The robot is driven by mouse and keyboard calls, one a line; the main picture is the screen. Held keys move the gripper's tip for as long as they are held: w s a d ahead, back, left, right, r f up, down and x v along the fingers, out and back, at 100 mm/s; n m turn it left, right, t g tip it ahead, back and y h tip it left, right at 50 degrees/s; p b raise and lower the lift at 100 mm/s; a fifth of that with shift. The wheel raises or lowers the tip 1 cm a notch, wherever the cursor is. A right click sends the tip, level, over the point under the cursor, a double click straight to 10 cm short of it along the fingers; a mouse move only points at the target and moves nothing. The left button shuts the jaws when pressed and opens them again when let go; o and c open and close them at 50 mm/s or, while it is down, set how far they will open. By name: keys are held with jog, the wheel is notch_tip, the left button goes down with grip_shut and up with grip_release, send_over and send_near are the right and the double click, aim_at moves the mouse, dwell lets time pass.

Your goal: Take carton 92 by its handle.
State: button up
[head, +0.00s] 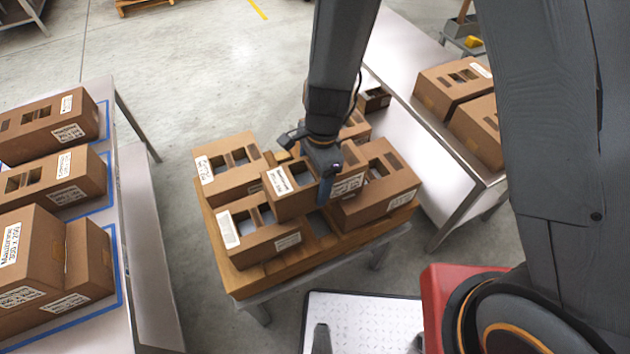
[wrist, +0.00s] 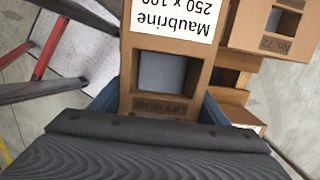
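My gripper (head: 308,168) is over the middle of a wooden pallet (head: 228,275) holding several brown cartons. Its blue fingers are spread wide and empty; in the wrist view the gripper (wrist: 160,106) has one finger at each side of a carton end. That carton (wrist: 127,75) has a white "Maubrine 250 x 100" label, a square opening and a strip that seems to read "LIFT HERE". It appears to be the middle carton (head: 287,208) in the head view. Its number is not readable, so I cannot tell whether it is carton 92. Contact is not clear.
A carton marked No. 72 (wrist: 285,28) stands close by in the wrist view. Other cartons (head: 230,183) (head: 385,190) crowd the pallet. A left table (head: 98,330) and a right table (head: 400,30) also hold cartons. The floor behind the pallet is clear.

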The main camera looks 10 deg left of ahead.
jog(key=c, duration=1)
jog(key=shift+o, duration=0.2)
jog(key=shift+r, duration=0.1)
